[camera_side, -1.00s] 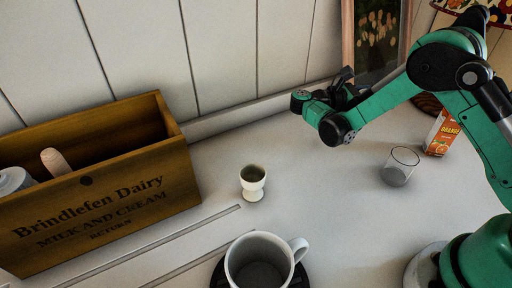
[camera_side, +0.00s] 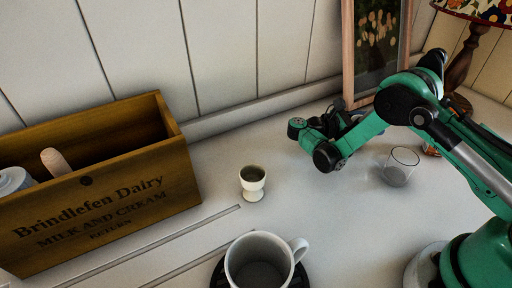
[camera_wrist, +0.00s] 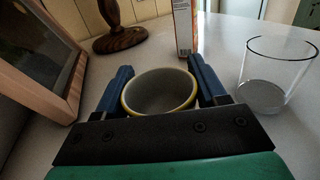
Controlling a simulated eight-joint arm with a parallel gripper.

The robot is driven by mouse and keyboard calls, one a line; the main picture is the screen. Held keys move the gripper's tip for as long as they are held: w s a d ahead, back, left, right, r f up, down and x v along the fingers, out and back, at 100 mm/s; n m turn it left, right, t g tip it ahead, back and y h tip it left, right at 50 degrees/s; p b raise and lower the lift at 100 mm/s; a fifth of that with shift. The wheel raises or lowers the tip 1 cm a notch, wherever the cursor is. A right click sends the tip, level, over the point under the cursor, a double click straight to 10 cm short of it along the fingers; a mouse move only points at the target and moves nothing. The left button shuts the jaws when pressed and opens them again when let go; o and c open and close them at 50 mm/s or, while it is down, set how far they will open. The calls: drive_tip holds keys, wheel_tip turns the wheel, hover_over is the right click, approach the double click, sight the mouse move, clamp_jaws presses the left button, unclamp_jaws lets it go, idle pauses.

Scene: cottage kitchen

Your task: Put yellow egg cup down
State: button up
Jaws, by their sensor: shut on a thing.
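The yellow egg cup (camera_wrist: 160,93) is between my gripper's two blue fingers in the wrist view, its round opening facing up and its rim yellowish. My gripper (camera_wrist: 160,85) is shut on it. In the side view my gripper (camera_side: 312,130) is low over the counter in front of the picture frame, and the egg cup there is hidden behind the gripper and wrist. I cannot tell whether the cup's foot touches the counter. A separate cream egg cup (camera_side: 252,183) stands upright on the counter, left of my gripper.
A wooden crate (camera_side: 110,200) stands at the left and a mug (camera_side: 258,262) at the front. A glass (camera_side: 400,165) is right of my gripper; an orange carton (camera_wrist: 184,28) and lamp base (camera_wrist: 120,38) stand beyond. The picture frame (camera_side: 349,50) leans behind.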

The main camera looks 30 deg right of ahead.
drive_tip(key=shift+f, duration=0.6)
drive_tip(key=o, duration=1.4)
drive_tip(key=shift+c, duration=0.2)
